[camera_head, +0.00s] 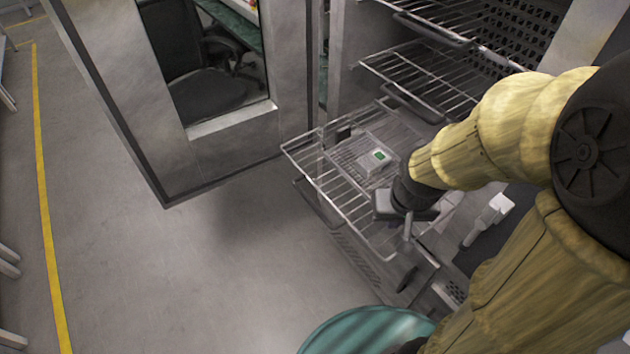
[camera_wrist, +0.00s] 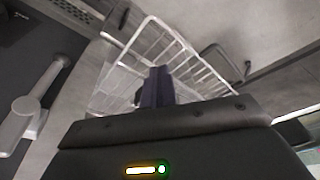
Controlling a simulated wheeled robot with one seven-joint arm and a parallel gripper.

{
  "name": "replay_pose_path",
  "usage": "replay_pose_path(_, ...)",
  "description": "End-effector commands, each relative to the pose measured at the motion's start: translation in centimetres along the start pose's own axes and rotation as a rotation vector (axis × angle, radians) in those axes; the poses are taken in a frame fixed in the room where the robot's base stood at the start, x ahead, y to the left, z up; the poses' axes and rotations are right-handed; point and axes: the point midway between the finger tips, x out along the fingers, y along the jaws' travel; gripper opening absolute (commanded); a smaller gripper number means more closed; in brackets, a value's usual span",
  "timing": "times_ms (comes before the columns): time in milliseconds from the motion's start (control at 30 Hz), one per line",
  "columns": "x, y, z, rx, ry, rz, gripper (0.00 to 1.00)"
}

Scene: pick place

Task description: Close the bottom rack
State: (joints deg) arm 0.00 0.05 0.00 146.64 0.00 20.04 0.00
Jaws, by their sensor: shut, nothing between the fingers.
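The bottom rack (camera_head: 312,160) is a wire shelf pulled well out of the open metal cabinet in the head view. A small grey box with a green patch (camera_head: 375,158) is seen within the rack's outline. My gripper (camera_head: 407,238) is at the rack's near right part, pointing down, with its fingers shut and empty. In the wrist view the white wires of the rack (camera_wrist: 190,58) lie beyond my dark shut fingers (camera_wrist: 157,86). I cannot tell whether the fingers touch the wires. My arm hides the rack's right side.
Two higher wire racks, a middle one (camera_head: 440,78) and a top one (camera_head: 440,15), stick out above. The cabinet door (camera_head: 240,145) with a window stands open at left. A white latch handle (camera_head: 488,220) is at right. The grey floor (camera_head: 150,270) at left is clear.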

Motion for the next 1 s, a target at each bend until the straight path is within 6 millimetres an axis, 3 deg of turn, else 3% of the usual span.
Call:
replay_pose_path(567,0.0,-0.3,-0.3,-0.033,-0.010,-0.001,0.00)
replay_pose_path(767,0.7,-2.3,-1.8,-0.242,-0.076,0.005,0.00)
replay_pose_path(1000,2.9,-6.2,-3.8,-0.671,-0.196,0.053,0.00)
